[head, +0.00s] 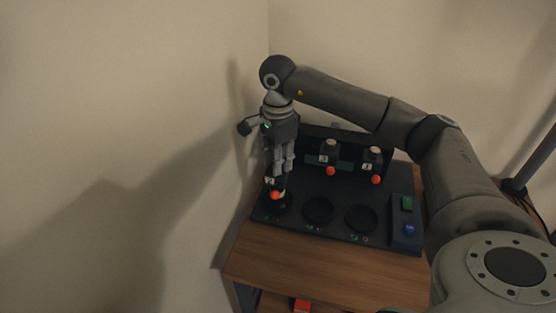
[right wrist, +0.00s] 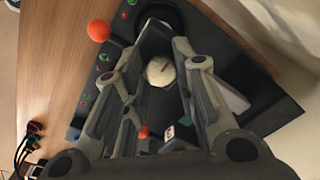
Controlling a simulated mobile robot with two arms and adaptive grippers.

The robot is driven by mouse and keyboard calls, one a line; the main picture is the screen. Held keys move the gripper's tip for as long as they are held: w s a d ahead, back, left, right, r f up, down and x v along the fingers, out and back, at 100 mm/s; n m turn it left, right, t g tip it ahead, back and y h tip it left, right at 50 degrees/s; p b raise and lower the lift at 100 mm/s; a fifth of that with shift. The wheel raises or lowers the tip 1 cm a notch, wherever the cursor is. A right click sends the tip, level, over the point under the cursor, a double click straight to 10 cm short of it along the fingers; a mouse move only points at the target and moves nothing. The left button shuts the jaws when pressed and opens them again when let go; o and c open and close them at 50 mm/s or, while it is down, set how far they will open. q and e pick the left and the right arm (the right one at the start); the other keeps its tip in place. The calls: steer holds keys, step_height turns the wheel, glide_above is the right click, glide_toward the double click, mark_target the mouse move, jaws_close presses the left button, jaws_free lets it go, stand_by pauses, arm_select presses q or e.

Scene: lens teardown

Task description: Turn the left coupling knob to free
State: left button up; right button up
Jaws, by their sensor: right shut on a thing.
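The left coupling knob, a dark upright piece with a white label and an orange ball (head: 275,195), stands at the left end of the black board (head: 338,184). Its pale round top with a short red mark (right wrist: 160,72) shows between the fingers in the right wrist view. My right gripper (head: 280,172) points straight down over it and is shut on it. The fingers hide much of its body. The orange ball (right wrist: 98,30) sticks out toward the board's front edge. My left gripper is not in view.
Two similar labelled pieces with orange balls, one in the middle (head: 329,152) and one at right (head: 373,161), stand at the back. Two round black pads (head: 318,211) lie in front of them. A box with green and blue buttons (head: 405,217) is at right. The wooden table's front (head: 310,264) is bare.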

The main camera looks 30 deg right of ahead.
stand_by(0.4)
steer(key=o, duration=1)
steer(key=shift+r, duration=0.1)
steer(key=shift+o, duration=0.2)
step_height(320, 180, up, 12)
